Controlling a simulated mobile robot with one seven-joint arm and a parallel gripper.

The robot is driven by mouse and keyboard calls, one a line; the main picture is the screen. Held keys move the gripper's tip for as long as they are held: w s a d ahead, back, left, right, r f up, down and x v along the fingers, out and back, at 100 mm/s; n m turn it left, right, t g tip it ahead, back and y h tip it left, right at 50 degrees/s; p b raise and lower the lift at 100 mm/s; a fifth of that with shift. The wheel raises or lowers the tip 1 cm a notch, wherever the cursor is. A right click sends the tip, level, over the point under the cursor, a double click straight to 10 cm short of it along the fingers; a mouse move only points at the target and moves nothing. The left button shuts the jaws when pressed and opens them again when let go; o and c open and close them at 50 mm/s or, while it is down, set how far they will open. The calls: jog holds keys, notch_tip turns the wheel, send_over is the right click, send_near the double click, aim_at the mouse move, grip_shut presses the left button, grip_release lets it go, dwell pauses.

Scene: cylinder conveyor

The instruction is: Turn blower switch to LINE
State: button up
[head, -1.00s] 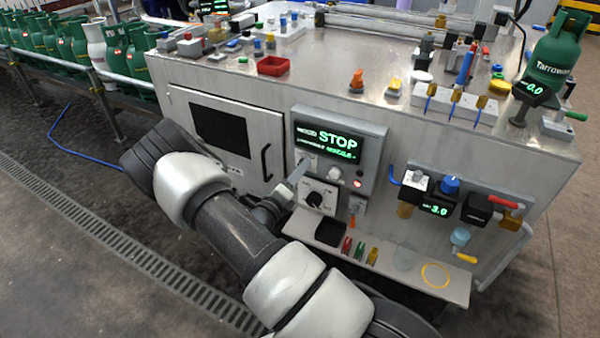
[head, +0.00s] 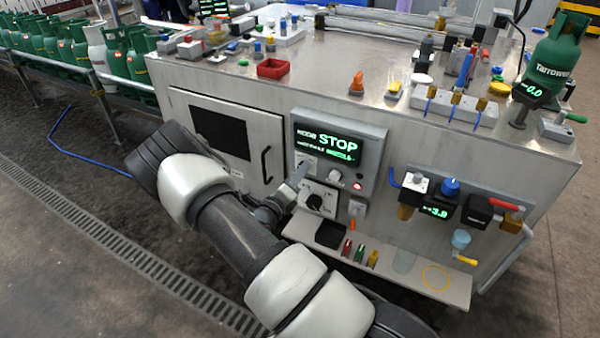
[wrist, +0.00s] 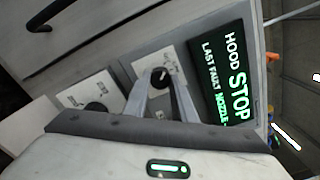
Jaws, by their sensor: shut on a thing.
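A black rotary knob (wrist: 160,77) on a white plate sits beside the lit display (wrist: 226,72) in the wrist view. My gripper (wrist: 161,84) has its two grey fingers on either side of this knob, closed on it. In the head view my gripper (head: 300,172) reaches the panel at the lower left of the display (head: 329,145), and its fingertips and the knob are hard to make out. A second black knob (head: 314,201) on a white plate is just below; it also shows in the wrist view (wrist: 96,107). I cannot read the plate labels or the LINE mark.
The display reads HOOD STOP, LAST FAULT NOZZLE. A cabinet door with a black handle (head: 267,165) is left of my gripper. A narrow shelf (head: 400,262) with a black tray (head: 330,235) juts out below. Valves and a gauge (head: 437,211) are at the right.

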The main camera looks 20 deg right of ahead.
jog(key=shift+a+m+p, duration=0.1)
jog(key=shift+m+p, duration=0.6)
jog(key=shift+m, duration=3.5)
jog(key=shift+f, duration=0.1)
jog(key=o, duration=1)
jog(key=shift+o, duration=0.2)
jog(key=p+v, duration=0.2)
jog(key=v, duration=1.5)
jog(key=shift+a, duration=0.2)
jog(key=shift+s, duration=0.1)
